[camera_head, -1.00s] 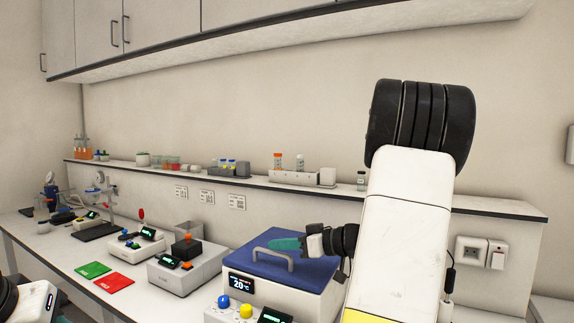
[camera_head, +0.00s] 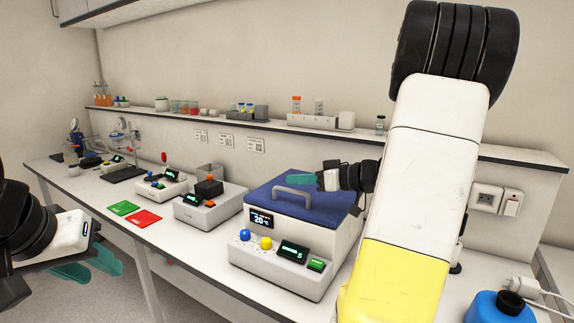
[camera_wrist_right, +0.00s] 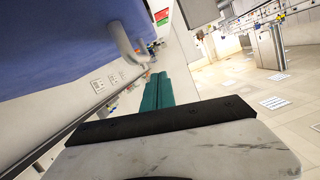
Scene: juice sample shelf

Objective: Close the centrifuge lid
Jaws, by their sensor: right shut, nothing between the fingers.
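The centrifuge is a white box (camera_head: 288,229) with a small display on its front. Its blue lid (camera_head: 325,205) lies down over the top, with no clear gap visible from here. A grey handle (camera_head: 293,189) stands on the lid; lid (camera_wrist_right: 60,30) and handle (camera_wrist_right: 124,42) also show in the right wrist view. My right gripper (camera_head: 302,179) has its teal fingers together and empty, just above and behind the handle; contact with the lid cannot be told. My left gripper (camera_head: 88,266) is open and empty, off the bench's front edge at lower left.
A wall shelf (camera_head: 470,152) runs behind. A blue bottle (camera_head: 497,306) stands at lower right.

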